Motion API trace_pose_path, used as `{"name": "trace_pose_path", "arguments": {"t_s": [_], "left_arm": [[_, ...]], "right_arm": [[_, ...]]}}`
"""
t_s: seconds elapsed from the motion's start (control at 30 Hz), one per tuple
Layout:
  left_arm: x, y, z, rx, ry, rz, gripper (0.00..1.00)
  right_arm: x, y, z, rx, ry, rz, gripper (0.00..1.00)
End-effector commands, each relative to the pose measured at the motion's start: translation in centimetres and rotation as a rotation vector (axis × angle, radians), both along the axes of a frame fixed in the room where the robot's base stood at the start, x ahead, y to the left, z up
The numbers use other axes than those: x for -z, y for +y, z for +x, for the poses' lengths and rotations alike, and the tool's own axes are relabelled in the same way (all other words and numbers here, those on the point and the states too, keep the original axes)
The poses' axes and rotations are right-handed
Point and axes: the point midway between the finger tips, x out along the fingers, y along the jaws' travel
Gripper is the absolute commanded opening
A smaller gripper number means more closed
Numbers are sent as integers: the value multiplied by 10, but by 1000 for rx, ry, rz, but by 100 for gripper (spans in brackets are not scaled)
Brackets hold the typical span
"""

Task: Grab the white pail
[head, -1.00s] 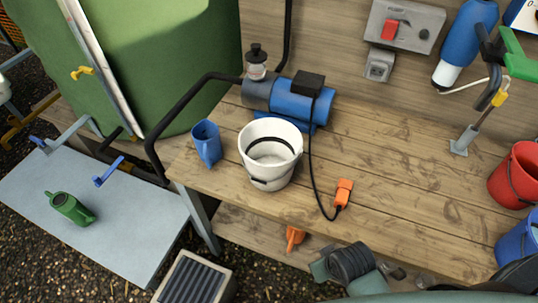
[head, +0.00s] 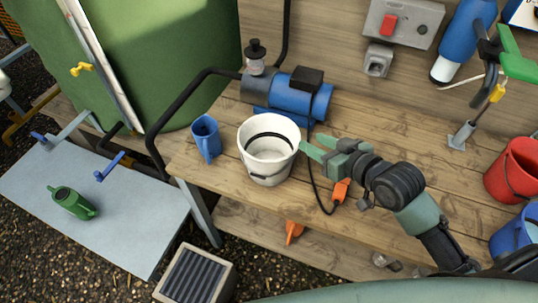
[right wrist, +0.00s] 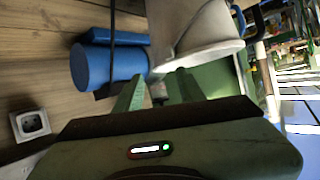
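The white pail (head: 266,163) stands upright on the wooden bench, with a dark band inside and a handle at its front. My right gripper (head: 312,147) reaches in from the right, its green fingertips close to the pail's right side. In the right wrist view the two fingers (right wrist: 158,76) are apart with nothing clearly held between them. The pail (right wrist: 190,30) is just beyond them, towards the right finger. Whether a finger touches it I cannot tell. My left gripper is not in view.
On the bench (head: 400,180), a blue jug (head: 206,138) stands left of the pail and a blue pump (head: 290,98) behind it. A black cable with an orange plug (head: 341,189) runs beside my right gripper. Red (head: 512,170) and blue (head: 515,238) buckets stand at the right.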

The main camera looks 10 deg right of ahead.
Motion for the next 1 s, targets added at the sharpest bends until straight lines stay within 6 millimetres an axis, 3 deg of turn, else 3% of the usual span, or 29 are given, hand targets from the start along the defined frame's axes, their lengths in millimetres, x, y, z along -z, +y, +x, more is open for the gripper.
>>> {"name": "trace_pose_path", "arguments": {"t_s": [0.13,0.4,1.0], "left_arm": [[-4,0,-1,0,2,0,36],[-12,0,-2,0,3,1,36],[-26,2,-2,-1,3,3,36]], "right_arm": [[-8,2,20,-1,-37,25,39],[10,18,58,-1,-35,24,39],[40,40,107,-2,-35,20,39]]}}
